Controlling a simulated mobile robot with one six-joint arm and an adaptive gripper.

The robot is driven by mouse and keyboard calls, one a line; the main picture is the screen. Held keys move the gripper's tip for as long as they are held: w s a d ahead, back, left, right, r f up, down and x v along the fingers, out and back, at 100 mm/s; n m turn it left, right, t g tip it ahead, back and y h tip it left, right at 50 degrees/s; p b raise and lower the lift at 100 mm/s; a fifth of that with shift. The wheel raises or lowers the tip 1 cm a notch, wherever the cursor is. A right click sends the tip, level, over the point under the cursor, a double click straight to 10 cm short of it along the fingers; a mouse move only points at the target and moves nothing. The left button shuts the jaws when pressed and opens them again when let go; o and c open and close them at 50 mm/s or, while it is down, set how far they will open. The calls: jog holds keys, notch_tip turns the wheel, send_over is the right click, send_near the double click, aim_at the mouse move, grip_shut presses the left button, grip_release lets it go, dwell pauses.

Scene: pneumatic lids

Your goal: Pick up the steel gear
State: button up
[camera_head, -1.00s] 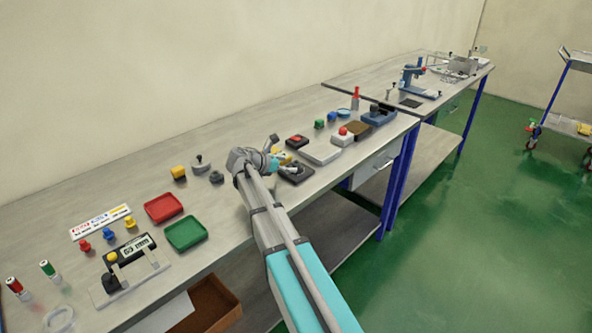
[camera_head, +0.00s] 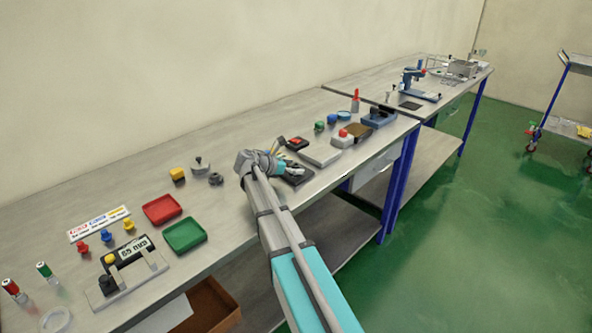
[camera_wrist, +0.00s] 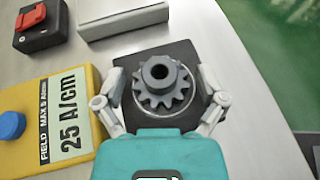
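The steel gear (camera_wrist: 162,83) is dark grey and toothed, with a raised hub and a centre hole. In the wrist view it sits on a black square base (camera_wrist: 183,55) with a pale ring around it. My gripper (camera_wrist: 164,101) is open, with one finger on each side of the gear and gaps between the fingers and the teeth. In the head view my gripper (camera_head: 284,166) is over the dark base (camera_head: 300,177) near the bench's front edge, and the gear cannot be made out clearly there.
A yellow block labelled 25 A/cm (camera_wrist: 48,125) with a blue knob stands close left of my gripper. A black box with a red switch (camera_wrist: 40,24) and a grey bar (camera_wrist: 122,18) lie beyond. The bench edge is close on the right.

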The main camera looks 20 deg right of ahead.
aim_at(294, 165)
jog(key=c, duration=0.9)
jog(key=shift+o, duration=0.2)
jog(key=shift+r, duration=0.15)
notch_tip(294, 165, up, 3)
jog(key=p, duration=0.3)
jog(key=s+d+r+p, duration=0.2)
jog(key=s+r+p, duration=0.3)
jog(key=s, duration=0.1)
jog(key=s+d+r+p, duration=0.2)
jog(key=s+r+p, duration=0.2)
jog(key=s, duration=0.3)
jog(key=shift+d+r+p, duration=0.35)
jog(key=shift+d+p, duration=0.05)
jog(key=shift+p, duration=0.1)
